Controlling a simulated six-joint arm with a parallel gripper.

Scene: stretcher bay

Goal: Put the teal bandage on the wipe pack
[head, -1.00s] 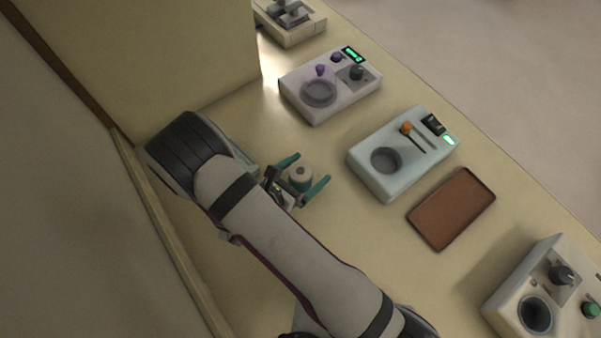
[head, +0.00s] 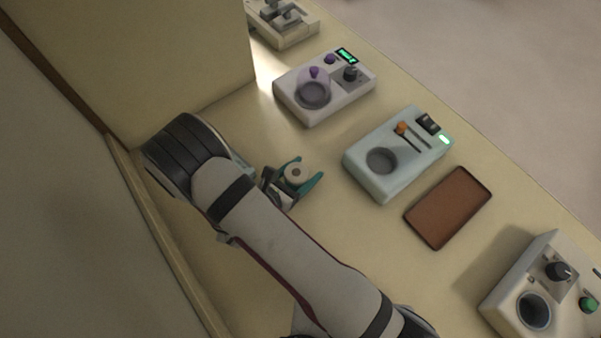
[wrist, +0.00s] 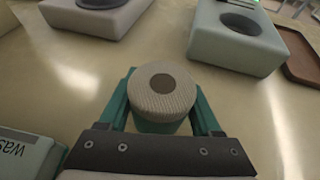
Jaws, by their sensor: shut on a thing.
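The teal bandage (wrist: 160,122) is an upright roll with a ribbed cream top, a dark core and a teal side. In the head view the bandage (head: 297,173) sits between the teal fingers of my gripper (head: 296,175). My gripper (wrist: 162,112) is shut on it, one finger on each side. I cannot tell whether the roll still touches the counter. A pale green pack with dark lettering, which looks like the wipe pack (wrist: 22,155), lies at the lower left of the wrist view, partly cut off. In the head view my arm mostly hides that spot.
A white device with a purple knob (head: 328,92) and a pale green device with an orange knob (head: 385,180) stand beyond the gripper. A brown tray (head: 448,208) lies to their right. Another device (head: 535,290) is at lower right. A tall cream block (head: 130,60) stands at upper left.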

